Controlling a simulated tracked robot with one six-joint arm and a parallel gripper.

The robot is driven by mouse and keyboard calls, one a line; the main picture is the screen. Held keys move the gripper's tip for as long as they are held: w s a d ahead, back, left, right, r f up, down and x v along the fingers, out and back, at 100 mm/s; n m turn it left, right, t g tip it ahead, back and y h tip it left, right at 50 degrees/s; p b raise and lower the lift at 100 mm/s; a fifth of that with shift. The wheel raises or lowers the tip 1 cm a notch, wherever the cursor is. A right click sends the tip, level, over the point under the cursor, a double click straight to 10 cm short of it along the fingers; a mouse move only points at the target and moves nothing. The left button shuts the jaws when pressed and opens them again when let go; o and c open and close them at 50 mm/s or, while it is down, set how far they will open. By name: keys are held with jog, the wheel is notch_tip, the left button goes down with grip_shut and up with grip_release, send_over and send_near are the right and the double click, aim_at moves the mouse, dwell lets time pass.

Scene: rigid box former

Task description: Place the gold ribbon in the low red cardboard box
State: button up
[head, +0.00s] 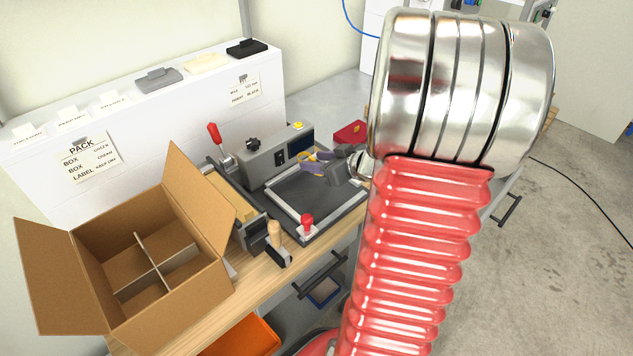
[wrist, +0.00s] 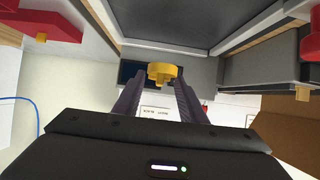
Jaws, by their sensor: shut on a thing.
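The gold ribbon (wrist: 162,72) is a small yellow-gold roll between my fingertips in the wrist view. My gripper (head: 312,163) is shut on it and holds it above the black-topped tray frame; a bit of gold (head: 325,155) shows at the fingers in the head view. The low red cardboard box (head: 350,132) is behind and to the right of my gripper in the head view, partly hidden by my arm. A red shape (wrist: 55,22) is at the upper left of the wrist view; I cannot tell whether it is the same box.
A grey machine (head: 275,150) with a red-handled lever (head: 214,134) stands behind the tray frame (head: 300,225). An open, divided brown carton (head: 180,305) fills the left. White ledges rise behind.

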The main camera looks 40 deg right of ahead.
aim_at(317, 189)
jog(key=shift+f, duration=1.65)
jog(key=shift+f, duration=0.1)
jog(key=shift+f, duration=2)
jog(key=o, duration=1)
